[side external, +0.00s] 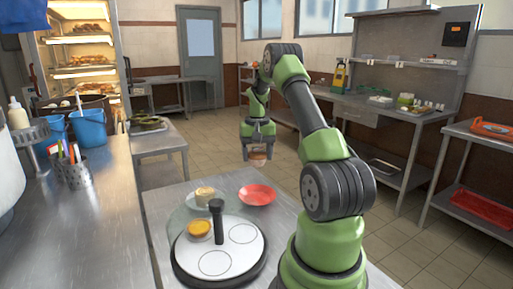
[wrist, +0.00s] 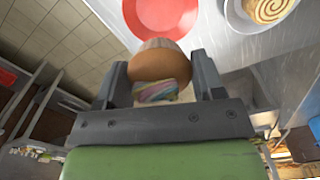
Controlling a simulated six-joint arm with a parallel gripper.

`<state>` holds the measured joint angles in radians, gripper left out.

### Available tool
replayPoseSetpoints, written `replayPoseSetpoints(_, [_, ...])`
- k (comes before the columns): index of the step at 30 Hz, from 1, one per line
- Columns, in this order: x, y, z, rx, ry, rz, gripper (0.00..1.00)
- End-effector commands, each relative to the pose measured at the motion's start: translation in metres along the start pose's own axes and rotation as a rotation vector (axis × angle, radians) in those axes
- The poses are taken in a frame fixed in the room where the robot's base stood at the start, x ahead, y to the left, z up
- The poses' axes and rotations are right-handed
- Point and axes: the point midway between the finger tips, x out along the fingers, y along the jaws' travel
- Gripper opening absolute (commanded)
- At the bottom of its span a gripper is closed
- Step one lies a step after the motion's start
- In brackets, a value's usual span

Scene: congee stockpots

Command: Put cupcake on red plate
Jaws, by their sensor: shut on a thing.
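My gripper (side external: 257,157) is shut on the cupcake (side external: 257,154) and holds it in the air at the table's far edge. The cupcake shows in the wrist view (wrist: 159,62) between the two fingers, with a tan base and pastel striped topping. The red plate (side external: 257,194) looks empty and lies on the metal table (side external: 160,200), nearer the side camera than the cupcake. In the wrist view, part of the red plate (wrist: 160,14) shows at the top edge, apart from the cupcake.
A round white stand (side external: 240,262) with a black post (side external: 217,222) is in front of the plate. It carries a yellow tart (side external: 199,229). A swirl roll (side external: 205,194) sits left of the red plate. Open floor (side external: 220,140) lies behind the table.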

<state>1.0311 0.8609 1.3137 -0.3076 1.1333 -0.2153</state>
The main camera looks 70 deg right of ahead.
Motion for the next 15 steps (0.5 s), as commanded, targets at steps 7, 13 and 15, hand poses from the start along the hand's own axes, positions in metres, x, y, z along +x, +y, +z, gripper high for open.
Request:
replayPoseSetpoints(7, [0.027, 0.000, 0.000, 0.000, -0.002, 0.000, 0.39])
replayPoseSetpoints(13, [0.048, 0.000, 0.000, -0.001, -0.001, 0.000, 0.39])
replayPoseSetpoints(15, [0.056, 0.000, 0.000, 0.000, -0.002, 0.000, 0.39])
